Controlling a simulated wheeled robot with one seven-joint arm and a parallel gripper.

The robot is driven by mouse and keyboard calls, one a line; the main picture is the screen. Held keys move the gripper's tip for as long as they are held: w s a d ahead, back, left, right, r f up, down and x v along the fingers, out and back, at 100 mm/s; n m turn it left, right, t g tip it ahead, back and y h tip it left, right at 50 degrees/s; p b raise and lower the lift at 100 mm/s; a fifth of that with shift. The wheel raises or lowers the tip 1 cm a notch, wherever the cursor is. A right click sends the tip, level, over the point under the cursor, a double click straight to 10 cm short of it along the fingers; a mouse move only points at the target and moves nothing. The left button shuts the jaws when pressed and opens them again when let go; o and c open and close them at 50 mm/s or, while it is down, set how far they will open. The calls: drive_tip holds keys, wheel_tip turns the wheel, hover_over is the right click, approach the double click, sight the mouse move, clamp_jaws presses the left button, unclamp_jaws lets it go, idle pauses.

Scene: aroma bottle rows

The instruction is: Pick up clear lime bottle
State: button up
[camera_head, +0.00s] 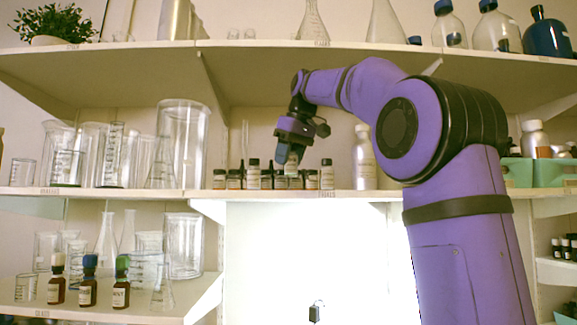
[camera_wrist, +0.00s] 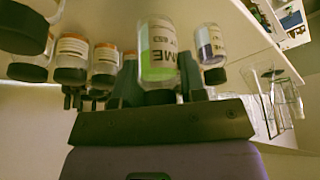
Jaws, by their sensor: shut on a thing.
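The clear lime bottle (camera_wrist: 158,48) is in the wrist view, with a label showing green and the letters "ME", and a dark cap towards my gripper. My gripper (camera_wrist: 158,84) has a finger on each side of the bottle near its cap and is shut on it. In the head view my gripper (camera_head: 291,160) reaches down into the row of small bottles on the middle shelf. The lime bottle (camera_head: 291,170) shows partly there below the fingers. I cannot tell whether its base touches the shelf.
Small dark-capped bottles stand close on both sides: one with a purple label (camera_wrist: 211,46), several with orange labels (camera_wrist: 72,52), and a taller one (camera_head: 327,174) at the row's right end. A white bottle (camera_head: 363,158) stands further right. The upper shelf (camera_head: 300,48) hangs above.

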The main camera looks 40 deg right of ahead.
drive_tip(key=s+a, duration=0.3)
drive_tip(key=s, duration=0.4)
drive_tip(key=s+a+r, duration=0.1)
drive_tip(key=s+a, duration=0.2)
drive_tip(key=s, duration=0.4)
drive_tip(key=shift+s+a+r, duration=0.15)
drive_tip(key=shift+s+r, duration=0.05)
drive_tip(key=shift+s, duration=0.15)
drive_tip(key=shift+s, duration=0.1)
